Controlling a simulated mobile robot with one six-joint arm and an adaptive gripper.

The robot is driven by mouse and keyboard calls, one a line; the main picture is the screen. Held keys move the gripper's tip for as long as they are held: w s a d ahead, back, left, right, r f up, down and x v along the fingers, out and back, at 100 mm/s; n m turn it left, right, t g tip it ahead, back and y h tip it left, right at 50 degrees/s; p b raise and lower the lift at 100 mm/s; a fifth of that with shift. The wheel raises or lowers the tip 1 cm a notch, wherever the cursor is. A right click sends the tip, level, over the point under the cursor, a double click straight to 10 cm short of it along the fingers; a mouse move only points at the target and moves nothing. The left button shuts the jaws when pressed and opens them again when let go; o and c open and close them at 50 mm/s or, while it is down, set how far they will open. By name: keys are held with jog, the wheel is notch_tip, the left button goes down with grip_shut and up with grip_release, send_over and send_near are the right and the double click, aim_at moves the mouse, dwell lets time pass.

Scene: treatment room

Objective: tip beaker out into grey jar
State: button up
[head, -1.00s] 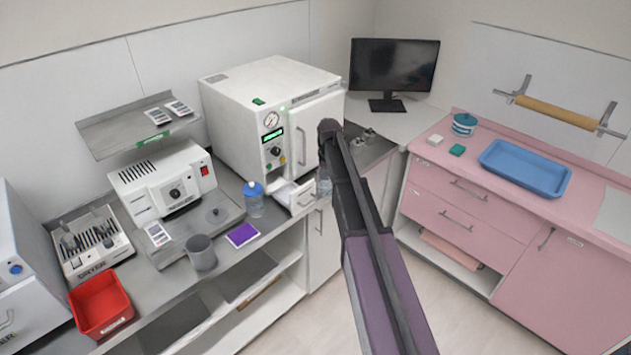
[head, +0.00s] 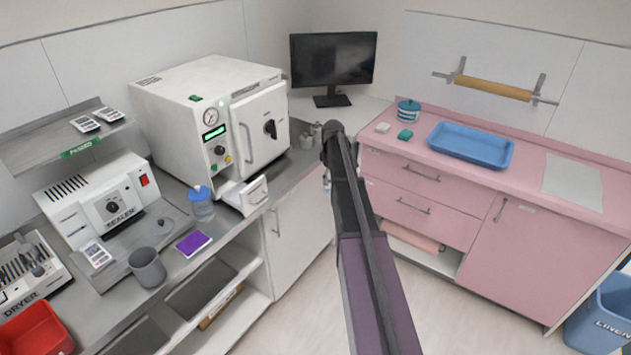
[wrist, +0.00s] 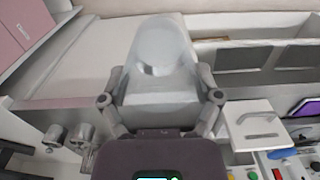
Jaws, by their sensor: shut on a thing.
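My gripper (wrist: 162,88) is shut on a clear, pale beaker (wrist: 163,50), which sits between its two fingers in the wrist view. In the head view my own arm hides the gripper and nearly all of the beaker; only a sliver shows beside the arm. A grey, open-topped jar (head: 147,267) stands upright on the left counter, left of the purple pad. The gripper and beaker are well to the right of this jar, apart from it. What is inside the beaker and the jar cannot be made out.
A blue-lidded container (head: 202,207) and a purple pad (head: 193,243) are near the jar. The sealer (head: 105,205) stands behind it and a red bin (head: 35,332) lies left. A blue tray (head: 470,144) lies on the pink counter.

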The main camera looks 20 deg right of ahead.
jog(key=s+d+f+n+b, duration=0.1)
jog(key=d+f+n, duration=0.1)
jog(key=d, duration=0.3)
jog(key=shift+d+f+b, duration=0.15)
jog(key=shift+d+b, duration=0.15)
jog(key=shift+b, duration=0.05)
jog(key=shift+s+d, duration=0.1)
jog(key=shift+d, duration=0.05)
